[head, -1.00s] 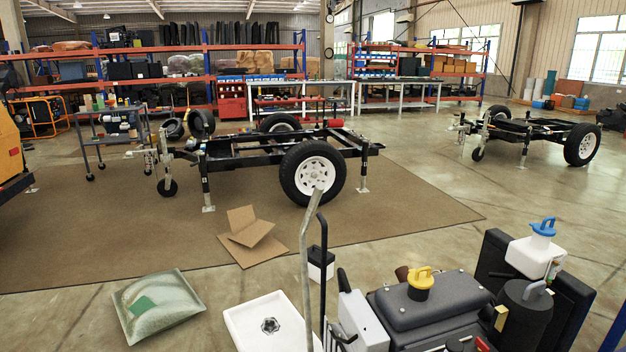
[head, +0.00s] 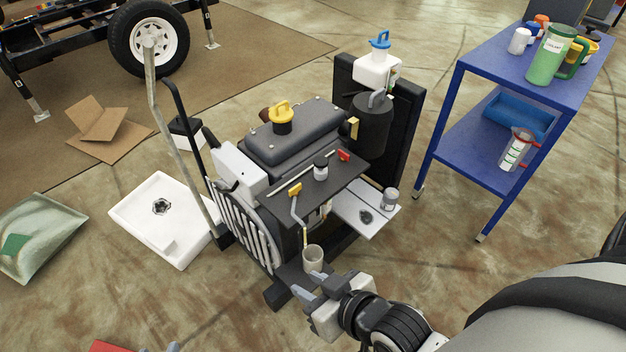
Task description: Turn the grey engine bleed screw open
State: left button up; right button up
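The engine (head: 290,140) stands at the centre of the head view, with a dark grey top cover and a yellow cap. I cannot pick out the grey bleed screw with certainty; the fittings on the engine's near side are small and partly hidden. A thin bent pipe with a yellow end (head: 295,190) comes down the near side to a grey cup (head: 313,260). My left gripper is not in view.
A small jar (head: 390,198) stands on a white side plate (head: 362,212). A blue cart (head: 500,100) with a green coolant jug (head: 551,55) is at right. A white tray (head: 150,215), a tall bent lever (head: 170,120) and a green-grey bag (head: 35,235) are at left.

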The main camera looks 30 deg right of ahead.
aim_at(293, 192)
jog(key=u, duration=0.35)
jog(key=k, duration=0.85)
jog(key=z, duration=0.5)
jog(key=i, duration=1.25)
jog(key=u, duration=0.55)
